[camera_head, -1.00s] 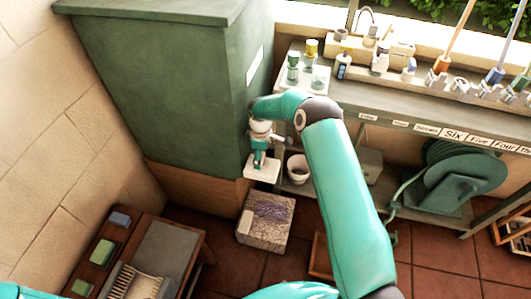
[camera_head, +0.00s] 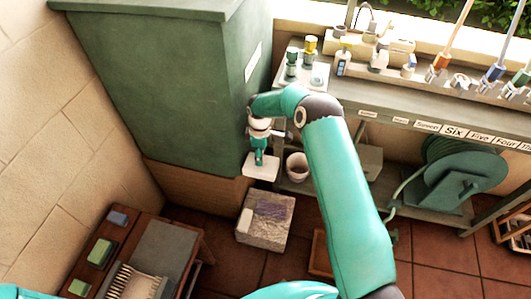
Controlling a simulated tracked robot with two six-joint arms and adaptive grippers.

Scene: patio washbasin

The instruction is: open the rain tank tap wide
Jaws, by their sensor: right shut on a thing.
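The rain tank (camera_head: 170,95) is a large dark green box with a flat lid at the left and centre of the head view. My right arm reaches up from the lower right and bends over towards the tank's front right corner. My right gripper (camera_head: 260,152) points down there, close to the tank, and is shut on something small. That is probably the tap's handle, but the wrist and fingers hide most of the tap. A small white block (camera_head: 261,167) shows just below the fingers. My left gripper is not in view.
A shelf with bottles (camera_head: 343,62) and number labels runs along the right. Below are a white pot (camera_head: 297,167), a green hose reel (camera_head: 455,180) and a stone block (camera_head: 265,220). A wooden bench (camera_head: 165,250) with sponges and a brush stands lower left.

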